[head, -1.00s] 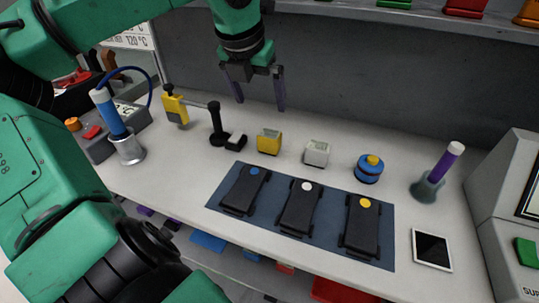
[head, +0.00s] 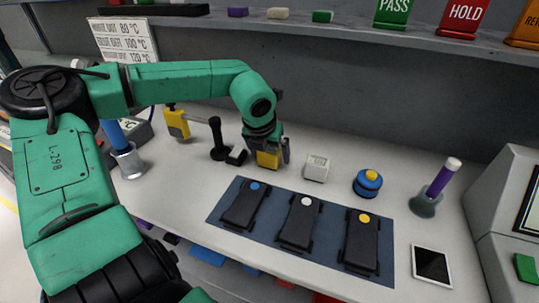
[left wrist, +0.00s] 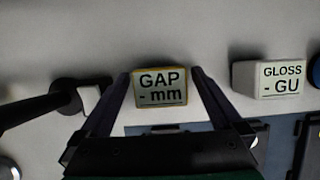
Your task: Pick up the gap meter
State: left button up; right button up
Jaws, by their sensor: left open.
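The gap meter (left wrist: 160,88) is a small yellow box with a pale face reading "GAP - mm". In the left wrist view it sits on the table between the two dark fingers of my left gripper (left wrist: 159,90). The fingers are apart, one on each side of it. In the head view my left gripper (head: 267,152) is down over the yellow gap meter (head: 267,160) and hides part of it. My right gripper is not in view.
A white gloss meter (head: 316,168) stands just right of the gap meter. A black stand (head: 219,142) is close on the left. A blue mat (head: 224,209) with three black modules lies in front. A blue-and-yellow round object (head: 368,183) is further right.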

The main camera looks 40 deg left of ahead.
pick_arm(q)
jog(key=shift+r, duration=0.1)
jog(key=c, duration=1.5)
